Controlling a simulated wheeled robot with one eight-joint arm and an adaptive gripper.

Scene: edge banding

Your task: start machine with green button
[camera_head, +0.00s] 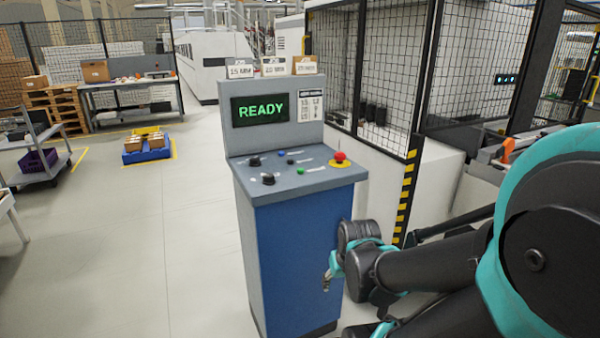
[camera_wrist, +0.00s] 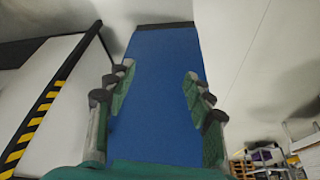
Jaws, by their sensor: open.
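The control console (camera_head: 292,262) is a blue cabinet with a grey sloped top and a screen (camera_head: 263,109) reading READY. The small green button (camera_head: 300,171) sits on the sloped top, left of and nearer than the red mushroom button (camera_head: 340,156) on its yellow base. My gripper (camera_head: 327,283) is low at the console's right side, well below the panel top. In the wrist view, my gripper (camera_wrist: 160,98) is open and empty, its two fingers apart in front of the blue cabinet side (camera_wrist: 160,70). The green button does not show in the wrist view.
Black knobs (camera_head: 268,179) and a blue button (camera_head: 281,153) share the panel. A mesh fence with a yellow-black striped post (camera_head: 405,198) stands close on the right. The floor (camera_head: 120,240) left of the console is clear. A cart (camera_head: 40,155) stands far left.

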